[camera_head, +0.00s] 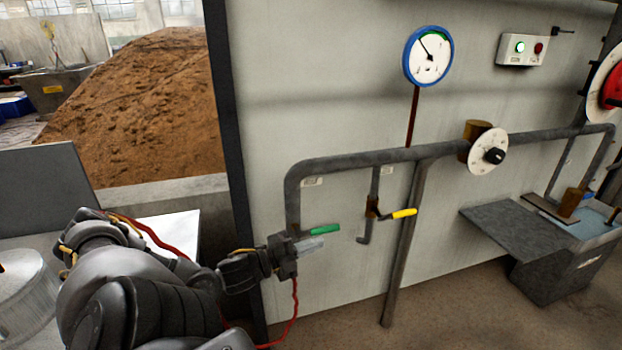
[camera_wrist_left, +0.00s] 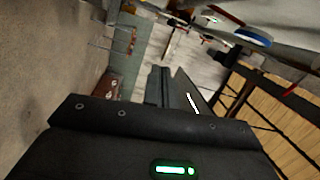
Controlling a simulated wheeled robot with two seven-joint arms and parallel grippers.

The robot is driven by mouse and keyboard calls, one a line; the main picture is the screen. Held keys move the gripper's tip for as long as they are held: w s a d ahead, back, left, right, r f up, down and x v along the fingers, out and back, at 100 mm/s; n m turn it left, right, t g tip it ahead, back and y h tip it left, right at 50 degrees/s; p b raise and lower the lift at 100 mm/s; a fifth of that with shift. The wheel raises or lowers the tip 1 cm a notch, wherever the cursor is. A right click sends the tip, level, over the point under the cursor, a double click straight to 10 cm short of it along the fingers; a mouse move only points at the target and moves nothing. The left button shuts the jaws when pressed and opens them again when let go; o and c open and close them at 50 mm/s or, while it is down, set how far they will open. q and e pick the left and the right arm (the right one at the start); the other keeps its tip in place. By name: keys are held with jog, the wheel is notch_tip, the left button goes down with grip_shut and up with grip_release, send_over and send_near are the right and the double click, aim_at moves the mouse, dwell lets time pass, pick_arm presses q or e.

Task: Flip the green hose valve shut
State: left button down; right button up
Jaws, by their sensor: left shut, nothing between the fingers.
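The green hose valve handle (camera_head: 325,230) sticks out to the right, roughly level, low near the left end of the grey pipe. My left gripper (camera_head: 318,243) is shut and empty, with its fingertips just below the green handle in the head view. I cannot tell whether they touch it. My gripper and wrist hide the valve body below the pipe bend. In the left wrist view the fingers (camera_wrist_left: 178,92) point away from the camera, and I cannot make out the green handle there. My right gripper is not in view.
A yellow valve handle (camera_head: 404,213) sits to the right on a short branch pipe. A grey pipe (camera_head: 370,158) runs along the wall above, with a blue-rimmed gauge (camera_head: 428,57) and a white dial (camera_head: 488,152). A dark post (camera_head: 232,150) stands left of the valve.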

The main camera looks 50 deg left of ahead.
pick_arm(q)
jog(key=shift+s+d+r, duration=0.3)
jog(key=shift+s+d, duration=0.2)
jog(key=shift+d, duration=0.05)
jog(key=shift+s+d+r, duration=0.3)
jog(key=shift+s+d, duration=0.15)
jog(key=shift+d, duration=0.1)
